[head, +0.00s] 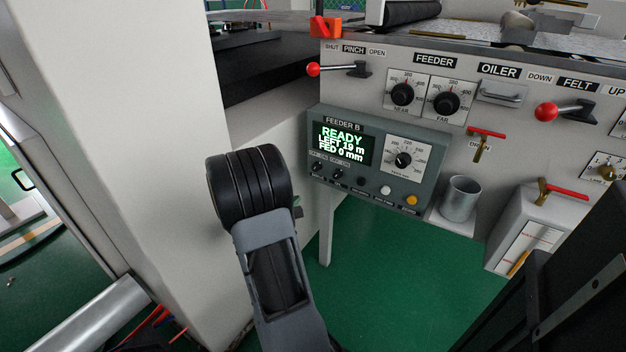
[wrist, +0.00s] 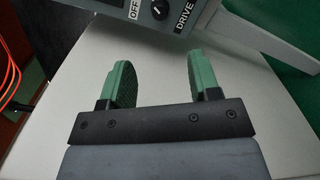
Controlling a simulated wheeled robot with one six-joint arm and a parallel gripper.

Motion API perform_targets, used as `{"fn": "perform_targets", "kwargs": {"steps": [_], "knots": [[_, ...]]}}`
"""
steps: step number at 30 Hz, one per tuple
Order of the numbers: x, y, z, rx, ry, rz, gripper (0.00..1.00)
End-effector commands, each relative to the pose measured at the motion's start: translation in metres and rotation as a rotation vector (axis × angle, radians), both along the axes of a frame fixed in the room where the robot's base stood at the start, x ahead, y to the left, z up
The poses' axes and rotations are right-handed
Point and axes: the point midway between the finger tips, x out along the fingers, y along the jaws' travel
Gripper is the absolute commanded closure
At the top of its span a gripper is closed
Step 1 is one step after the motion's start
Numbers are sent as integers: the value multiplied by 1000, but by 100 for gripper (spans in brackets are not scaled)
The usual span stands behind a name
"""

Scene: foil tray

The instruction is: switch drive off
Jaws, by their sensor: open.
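The grey FEEDER B box (head: 375,125) hangs on the machine front in the head view. Its screen (head: 342,143) reads READY, LEFT 19 m, FED 0 mm. Small black knobs sit under the screen; their labels are too small to read there. In the wrist view, a dark round knob (wrist: 160,9) at the top edge sits between the words OFF and DRIVE; its setting cannot be told. My gripper (wrist: 160,72) is open and empty, with its green-padded fingers below and apart from the knob. In the head view my arm hides most of the gripper.
A metal cup (head: 461,200) stands on a bracket right of the box. Red-knobbed levers (head: 546,112) and the feeder dials (head: 402,94) are above. A pale cabinet wall (head: 130,130) is close on the left. Green floor lies open below the box.

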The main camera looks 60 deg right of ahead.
Motion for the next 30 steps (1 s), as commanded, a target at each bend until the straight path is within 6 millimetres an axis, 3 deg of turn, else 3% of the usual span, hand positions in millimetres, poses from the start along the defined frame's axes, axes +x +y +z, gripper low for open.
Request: {"fn": "perform_targets", "kwargs": {"steps": [18, 24, 30], "knots": [[-1, -107, -3, -4, 2, 2, 43], [-1, -126, -2, -3, 2, 4, 43], [-1, -133, -1, -4, 3, 5, 43]]}}
